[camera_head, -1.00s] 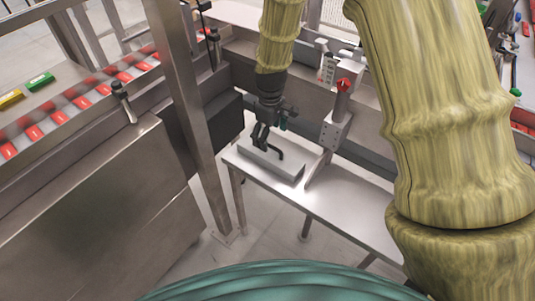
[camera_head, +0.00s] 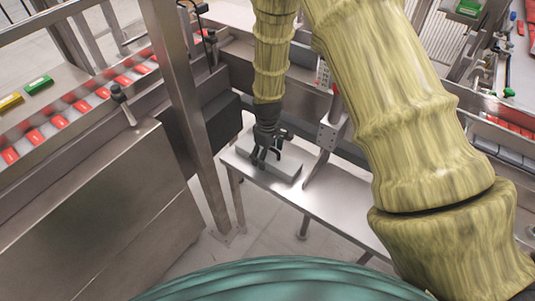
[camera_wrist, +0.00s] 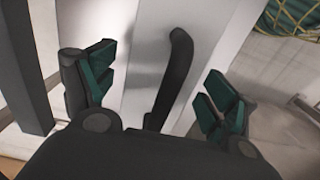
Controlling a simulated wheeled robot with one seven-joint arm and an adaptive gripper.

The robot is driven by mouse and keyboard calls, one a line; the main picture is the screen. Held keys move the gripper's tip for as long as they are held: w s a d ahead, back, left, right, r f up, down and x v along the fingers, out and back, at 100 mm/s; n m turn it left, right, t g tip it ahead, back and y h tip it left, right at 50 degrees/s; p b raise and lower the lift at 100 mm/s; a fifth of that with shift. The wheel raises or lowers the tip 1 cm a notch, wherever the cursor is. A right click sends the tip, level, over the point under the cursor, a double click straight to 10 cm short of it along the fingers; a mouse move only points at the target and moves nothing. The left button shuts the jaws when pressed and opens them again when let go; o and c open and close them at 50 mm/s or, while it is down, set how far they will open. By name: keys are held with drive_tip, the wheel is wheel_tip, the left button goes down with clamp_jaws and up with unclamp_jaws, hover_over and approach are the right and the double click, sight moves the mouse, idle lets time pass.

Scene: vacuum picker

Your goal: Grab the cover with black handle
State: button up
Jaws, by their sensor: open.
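The cover is a flat light-grey block (camera_head: 286,172) lying on the metal table. Its black handle is mostly hidden behind my gripper in the head view, but it shows clearly in the wrist view as a curved black bar (camera_wrist: 174,80). My gripper (camera_head: 265,159) is low over the cover. In the wrist view its two green-padded fingers (camera_wrist: 160,92) are spread apart, one on each side of the handle, with visible gaps. Nothing is held. The wrist view does not show clearly how far the fingertips are above the cover.
The metal table (camera_head: 330,205) has bare room to the right and front of the cover. A steel post (camera_head: 186,115) stands left of it, and a grey bracket (camera_head: 326,138) rises close behind on the right. A conveyor with red-and-white packs (camera_head: 62,121) runs at left.

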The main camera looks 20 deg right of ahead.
drive_tip(key=shift+f, duration=0.65)
drive_tip(key=c, duration=1.2)
drive_tip(key=shift+c, duration=0.7)
drive_tip(key=shift+r, duration=0.15)
